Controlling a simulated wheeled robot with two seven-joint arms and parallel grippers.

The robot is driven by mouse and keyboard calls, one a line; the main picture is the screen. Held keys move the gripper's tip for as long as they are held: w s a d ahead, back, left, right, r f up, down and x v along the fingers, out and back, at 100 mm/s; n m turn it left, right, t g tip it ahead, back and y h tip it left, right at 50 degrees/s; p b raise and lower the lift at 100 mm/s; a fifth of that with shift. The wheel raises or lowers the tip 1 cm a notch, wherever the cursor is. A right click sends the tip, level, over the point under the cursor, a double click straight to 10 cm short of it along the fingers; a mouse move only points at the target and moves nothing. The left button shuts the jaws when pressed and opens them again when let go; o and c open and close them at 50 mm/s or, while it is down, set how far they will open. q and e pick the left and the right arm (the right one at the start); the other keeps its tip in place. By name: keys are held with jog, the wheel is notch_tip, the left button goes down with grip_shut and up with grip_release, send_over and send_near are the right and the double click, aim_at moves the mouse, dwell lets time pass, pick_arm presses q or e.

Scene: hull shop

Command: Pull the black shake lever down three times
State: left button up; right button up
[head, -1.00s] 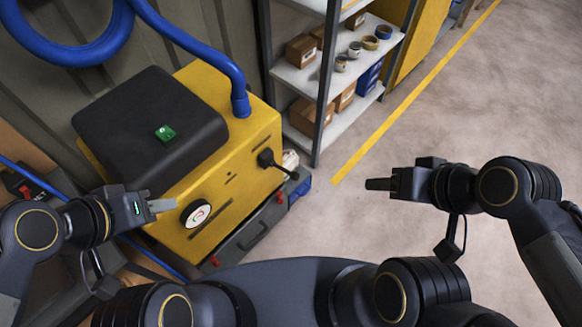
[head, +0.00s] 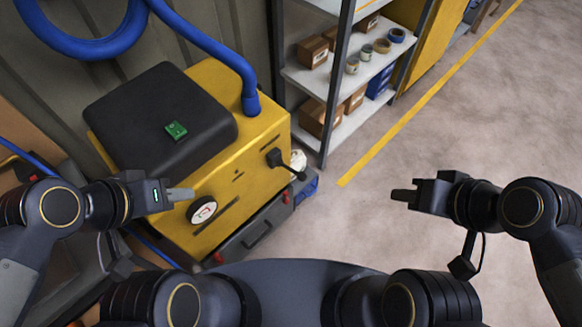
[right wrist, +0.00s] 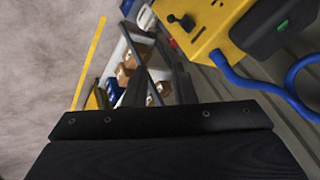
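The black shake lever (head: 286,164) sticks out of the right-hand face of the yellow machine (head: 262,143), with a dark round base and a short arm. It also shows near the top of the right wrist view (right wrist: 182,21). My left gripper (head: 184,195) is in front of the machine, left of its dial, apart from the lever. Its finger gap is unclear. My right gripper (head: 403,195) hangs over bare floor, well right of the lever. In the right wrist view its two dark fingers stand apart with nothing between them. Neither gripper touches the lever.
The machine has a black top with a green switch (head: 176,130), a round dial (head: 202,210) and a blue hose (head: 247,80). A metal shelf (head: 330,130) with boxes and tape rolls stands behind it. Open floor lies to the right, crossed by a yellow line (head: 400,125).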

grip_shut()
dwell(1.3)
